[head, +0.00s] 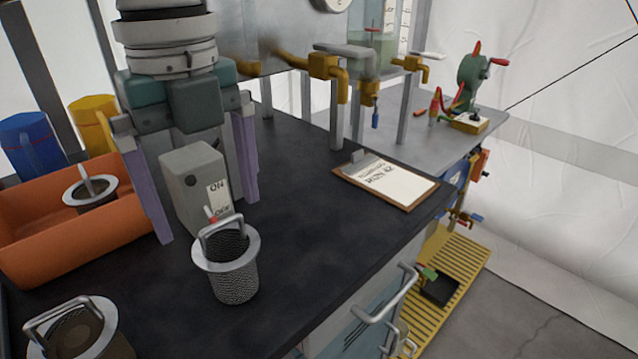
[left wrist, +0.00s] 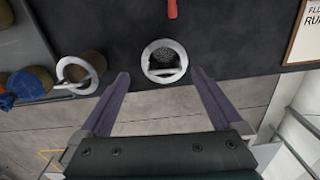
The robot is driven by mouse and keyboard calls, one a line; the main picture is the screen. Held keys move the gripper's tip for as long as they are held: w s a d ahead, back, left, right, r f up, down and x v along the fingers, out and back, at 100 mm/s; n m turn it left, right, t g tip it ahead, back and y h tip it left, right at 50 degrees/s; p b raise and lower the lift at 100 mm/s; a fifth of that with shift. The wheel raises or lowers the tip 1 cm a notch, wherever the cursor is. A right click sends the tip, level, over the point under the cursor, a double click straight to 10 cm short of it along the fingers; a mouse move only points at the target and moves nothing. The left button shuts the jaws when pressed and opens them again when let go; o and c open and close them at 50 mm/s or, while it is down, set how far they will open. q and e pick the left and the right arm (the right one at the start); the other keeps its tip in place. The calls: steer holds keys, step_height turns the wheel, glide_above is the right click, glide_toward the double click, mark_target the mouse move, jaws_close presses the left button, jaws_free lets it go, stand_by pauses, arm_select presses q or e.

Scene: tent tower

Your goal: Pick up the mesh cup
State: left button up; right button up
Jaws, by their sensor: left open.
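The mesh cup (head: 238,281) stands upright on the dark counter, with a wide pale metal rim, an arched handle and a perforated grey body. In the left wrist view the mesh cup (left wrist: 166,58) is seen from above, just beyond and between the fingertips. My left gripper (head: 206,220) has two purple fingers spread wide with nothing between them. In the left wrist view my left gripper (left wrist: 160,76) is open, with the cup roughly centred ahead of it. No contact with the cup shows. My right gripper is in neither view.
A grey switch box (head: 190,185) with a red-tipped lever stands behind the cup. A clipboard (head: 385,185) lies right. Counter between is clear.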

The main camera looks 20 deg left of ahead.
mark_target(225, 245)
arm_select(q)
steer(key=f, duration=0.7)
steer(key=shift+w+d+f+b, duration=0.2)
steer(key=shift+w+b, duration=0.05)
steer(key=shift+b, duration=0.1)
steer(key=c, duration=1)
steer(key=shift+r, duration=0.1)
steer(key=shift+c, duration=0.2)
